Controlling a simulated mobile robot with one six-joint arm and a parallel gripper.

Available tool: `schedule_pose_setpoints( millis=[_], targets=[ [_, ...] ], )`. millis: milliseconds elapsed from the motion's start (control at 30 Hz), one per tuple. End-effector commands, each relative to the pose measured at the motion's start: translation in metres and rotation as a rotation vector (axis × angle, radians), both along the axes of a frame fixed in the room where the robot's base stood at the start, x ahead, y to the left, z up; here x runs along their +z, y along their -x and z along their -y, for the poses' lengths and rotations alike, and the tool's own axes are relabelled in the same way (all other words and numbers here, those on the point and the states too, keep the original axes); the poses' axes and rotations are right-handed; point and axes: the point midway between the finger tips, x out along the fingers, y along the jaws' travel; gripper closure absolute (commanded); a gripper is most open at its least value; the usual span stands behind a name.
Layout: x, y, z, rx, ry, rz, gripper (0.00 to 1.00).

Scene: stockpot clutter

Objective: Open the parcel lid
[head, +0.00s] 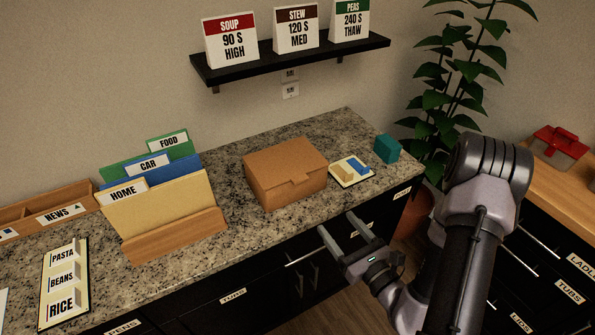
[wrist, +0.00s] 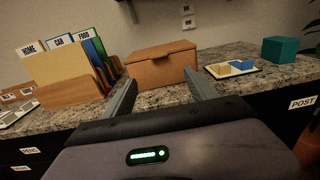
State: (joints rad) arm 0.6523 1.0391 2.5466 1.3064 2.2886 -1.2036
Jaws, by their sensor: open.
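The parcel (head: 284,182) is a brown cardboard box on the granite counter. Its lid (head: 284,159) is shut, with a flap (head: 300,180) hanging over the front. In the wrist view the parcel (wrist: 163,72) stands straight ahead, framed between the fingers, with its lid (wrist: 160,53) down. My gripper (head: 340,232) is open and empty, in front of the counter edge and to the right of the parcel in the head view. Both fingers show in the wrist view (wrist: 158,88). They are apart from the parcel.
A file holder (head: 175,235) with labelled folders stands left of the parcel. A small tray (head: 345,181) with blue and tan pieces and a teal block (head: 387,149) are to its right. A shelf (head: 290,60) with cards hangs above. A plant (head: 460,70) stands beyond the counter's right end.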

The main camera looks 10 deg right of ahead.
Motion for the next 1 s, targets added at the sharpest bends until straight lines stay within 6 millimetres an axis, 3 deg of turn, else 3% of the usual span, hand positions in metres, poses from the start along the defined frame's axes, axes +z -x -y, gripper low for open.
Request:
schedule_pose_setpoints(
  millis=[100, 400, 533, 700, 1000],
  targets=[
    [-0.006, -0.024, -0.012, 0.011, 0.004, 0.011, 0.33],
    [0.002, -0.109, -0.04, 0.014, 0.0, 0.009, 0.33],
    [0.001, -0.137, -0.048, 0.012, -0.001, 0.008, 0.33],
    [0.001, -0.156, -0.054, 0.01, -0.001, 0.006, 0.33],
    [0.001, -0.159, -0.055, 0.01, -0.002, 0.005, 0.33]
  ],
)
